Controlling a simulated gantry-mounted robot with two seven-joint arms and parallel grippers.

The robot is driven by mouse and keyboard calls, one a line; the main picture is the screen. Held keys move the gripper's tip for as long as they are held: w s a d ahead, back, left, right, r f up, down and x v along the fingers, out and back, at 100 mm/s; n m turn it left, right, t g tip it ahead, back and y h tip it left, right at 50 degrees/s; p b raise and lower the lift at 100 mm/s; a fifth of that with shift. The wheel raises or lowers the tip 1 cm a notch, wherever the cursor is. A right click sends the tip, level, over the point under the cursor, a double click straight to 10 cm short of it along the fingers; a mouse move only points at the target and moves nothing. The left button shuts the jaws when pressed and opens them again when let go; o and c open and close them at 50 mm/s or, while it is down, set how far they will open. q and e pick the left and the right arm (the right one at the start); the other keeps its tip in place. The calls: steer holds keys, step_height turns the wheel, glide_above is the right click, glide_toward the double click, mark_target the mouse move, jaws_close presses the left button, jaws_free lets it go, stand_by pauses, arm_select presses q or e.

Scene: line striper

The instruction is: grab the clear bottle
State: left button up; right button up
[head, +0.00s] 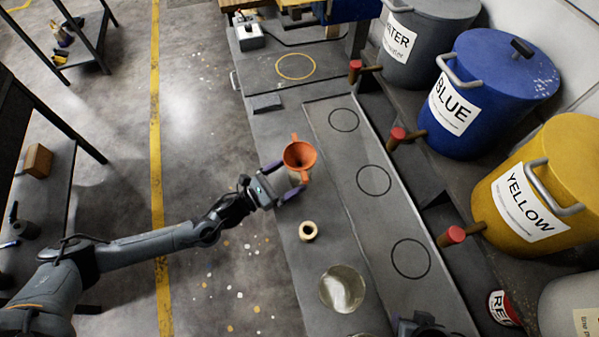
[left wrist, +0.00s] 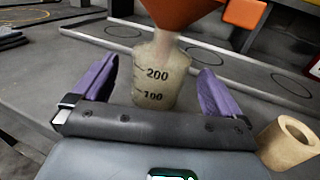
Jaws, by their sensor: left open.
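The clear bottle (left wrist: 156,82), marked 100 and 200, stands upright on the grey bench in the left wrist view. An orange funnel (head: 299,156) sits in its top and hides most of the bottle in the head view. My left gripper (head: 282,181) reaches in from the left at the bottle. In the left wrist view its two purple fingers (left wrist: 154,84) are open, one on each side of the bottle, with gaps showing. No right gripper fingers can be made out.
A tan ring (head: 308,231) and a clear container (head: 342,289) stand nearer on the bench. A tray (head: 350,205) with black circles lies to the right. Beyond it stand the water (head: 410,45), blue (head: 490,95) and yellow (head: 540,190) drums with red-handled taps.

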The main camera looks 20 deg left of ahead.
arm_select(q)
steer(key=shift+x, duration=1.45)
steer(key=shift+s, duration=0.1)
steer(key=c, duration=0.9)
steer(key=shift+c, duration=0.8)
steer(key=shift+r, duration=0.2)
